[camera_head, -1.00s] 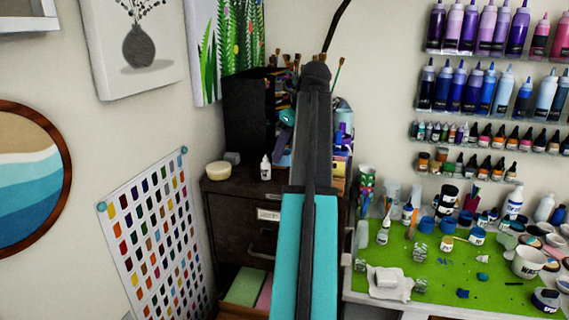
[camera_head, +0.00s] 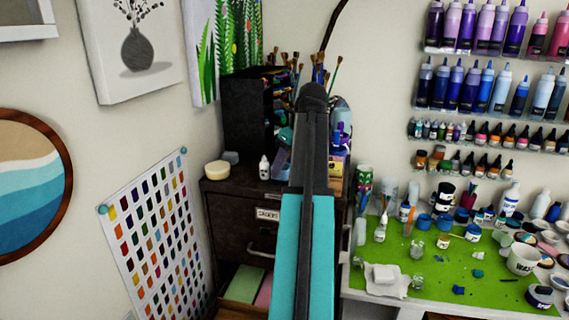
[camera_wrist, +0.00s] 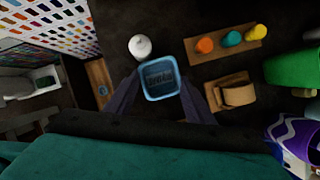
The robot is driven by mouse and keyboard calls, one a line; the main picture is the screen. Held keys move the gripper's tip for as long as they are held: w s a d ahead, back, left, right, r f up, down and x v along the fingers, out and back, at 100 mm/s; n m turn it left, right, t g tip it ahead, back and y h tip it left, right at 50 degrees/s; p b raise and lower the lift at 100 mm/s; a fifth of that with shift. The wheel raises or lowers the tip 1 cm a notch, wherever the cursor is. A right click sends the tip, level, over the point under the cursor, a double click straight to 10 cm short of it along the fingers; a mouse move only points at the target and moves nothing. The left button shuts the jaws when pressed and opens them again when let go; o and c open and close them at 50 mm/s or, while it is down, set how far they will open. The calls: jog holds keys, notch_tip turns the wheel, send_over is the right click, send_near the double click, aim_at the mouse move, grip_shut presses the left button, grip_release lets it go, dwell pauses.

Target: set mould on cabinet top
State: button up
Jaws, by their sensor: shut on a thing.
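The mould (camera_wrist: 160,77) is a small blue square tray with a dark inside. In the wrist view it sits between the two fingertips of my gripper (camera_wrist: 160,90), which is shut on it. The cabinet (camera_head: 240,225) is dark brown, with a labelled drawer front and an open drawer below. Its dark top (camera_wrist: 165,20) lies under the mould in the wrist view. I cannot tell whether the mould touches the top.
A white bottle (camera_head: 264,168) and a cream round tub (camera_head: 216,170) stand on the cabinet top. A black organiser (camera_head: 248,120) stands behind. A wooden strip with orange, teal and yellow pieces (camera_wrist: 225,43) lies near the mould. A cluttered green-topped bench (camera_head: 400,255) is at right.

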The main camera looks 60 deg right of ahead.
jog(key=shift+f, duration=0.3)
jog(key=o, duration=1.1)
jog(key=shift+o, duration=0.2)
jog(key=shift+r, duration=0.25)
jog(key=b+v, duration=0.4)
jog(key=v, duration=0.8)
jog(key=shift+s+f, duration=0.1)
